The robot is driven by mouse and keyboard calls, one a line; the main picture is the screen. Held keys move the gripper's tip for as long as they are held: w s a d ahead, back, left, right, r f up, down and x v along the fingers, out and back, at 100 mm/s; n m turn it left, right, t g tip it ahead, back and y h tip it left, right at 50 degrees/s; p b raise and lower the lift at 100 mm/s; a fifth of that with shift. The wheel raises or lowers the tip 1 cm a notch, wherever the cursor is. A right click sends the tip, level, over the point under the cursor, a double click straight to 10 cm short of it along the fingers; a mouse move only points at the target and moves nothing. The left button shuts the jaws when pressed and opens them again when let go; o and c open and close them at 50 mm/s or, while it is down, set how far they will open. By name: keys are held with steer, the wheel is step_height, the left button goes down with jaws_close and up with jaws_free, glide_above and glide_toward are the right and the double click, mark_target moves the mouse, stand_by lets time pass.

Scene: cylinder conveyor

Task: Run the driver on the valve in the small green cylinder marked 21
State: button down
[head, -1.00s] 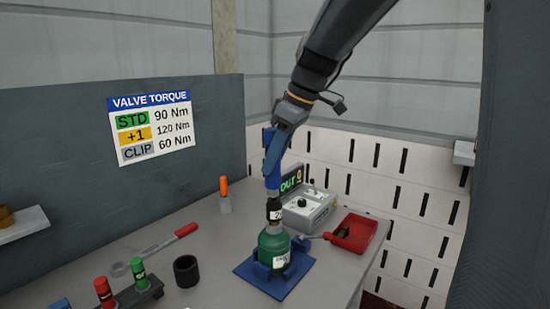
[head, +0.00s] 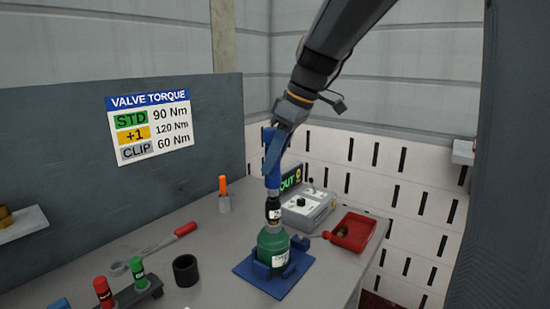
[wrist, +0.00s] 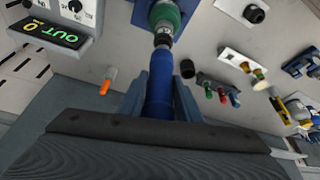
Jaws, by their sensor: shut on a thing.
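The small green cylinder (head: 272,244) stands upright in a blue holder (head: 247,270) on the bench; its label is too small to read. My gripper (head: 271,150) is shut on the blue driver (head: 272,177), which points down above the cylinder. A dark fitting with a white-marked band (head: 273,208) sits between the driver and the cylinder top, in line with both. In the wrist view the driver (wrist: 159,98) runs between the fingers towards the green cylinder (wrist: 165,14). Whether the driver is fully seated on the valve cannot be told.
A control box (head: 308,212) with a lit "OUT" display stands behind the cylinder. A red tray (head: 365,222) is at its right. A black ring (head: 186,270), a red-handled wrench (head: 160,243) and a rack with red and green pieces (head: 145,294) lie left. A torque sign (head: 150,127) hangs behind.

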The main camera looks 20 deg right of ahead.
steer(key=shift+f+b, duration=0.4)
steer(key=shift+f, duration=0.15)
stand_by(0.4)
steer(key=shift+r, duration=0.15)
steer(key=shift+f+p, duration=0.3)
steer(key=shift+f, duration=0.5)
stand_by(3.8)
steer(key=shift+r, duration=0.1)
stand_by(0.5)
step_height(320, 180, up, 6)
steer(key=p, duration=0.4)
stand_by(0.3)
stand_by(0.5)
